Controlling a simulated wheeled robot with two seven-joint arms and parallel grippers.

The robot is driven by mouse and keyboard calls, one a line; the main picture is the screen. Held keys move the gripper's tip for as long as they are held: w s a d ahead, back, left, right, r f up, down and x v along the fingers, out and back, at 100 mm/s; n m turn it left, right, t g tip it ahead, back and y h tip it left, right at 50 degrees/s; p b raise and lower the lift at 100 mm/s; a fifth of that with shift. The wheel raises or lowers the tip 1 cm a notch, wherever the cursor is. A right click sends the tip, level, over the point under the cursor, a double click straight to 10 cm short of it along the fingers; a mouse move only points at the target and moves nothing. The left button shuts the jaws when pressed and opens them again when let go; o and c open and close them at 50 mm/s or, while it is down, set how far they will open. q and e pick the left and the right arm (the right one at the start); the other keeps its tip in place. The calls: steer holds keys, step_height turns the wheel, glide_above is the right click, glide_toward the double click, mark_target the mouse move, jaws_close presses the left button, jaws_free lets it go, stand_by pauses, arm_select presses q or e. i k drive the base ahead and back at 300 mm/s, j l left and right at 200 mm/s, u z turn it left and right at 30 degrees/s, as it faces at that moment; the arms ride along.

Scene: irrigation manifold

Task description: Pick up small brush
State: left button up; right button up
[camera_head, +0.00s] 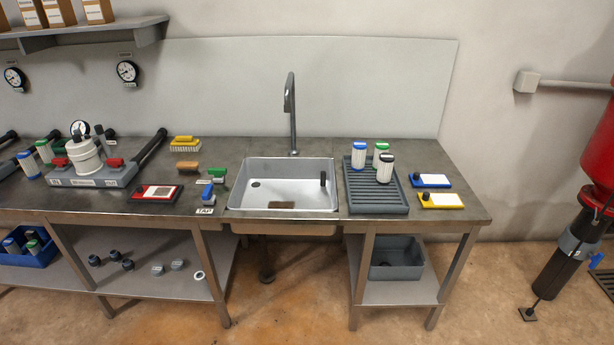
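Two brush-like things lie on the steel counter left of the sink. The smaller one (187,165) has an orange-brown top and a pale underside. Behind it is a larger brush (185,146) with a yellow handle and yellowish bristles. The two are apart, and nothing touches the smaller one. Neither of my grippers shows in the head view.
A sink (262,186) with a tall faucet (291,115) is right of the brushes. Green and blue-handled parts (216,176) and a red-framed device (155,193) lie in front. A grey manifold (95,172) stands left. A drying rack (375,195) holds filters.

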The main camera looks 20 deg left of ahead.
mark_target(189, 166)
steer(key=u, duration=1.25)
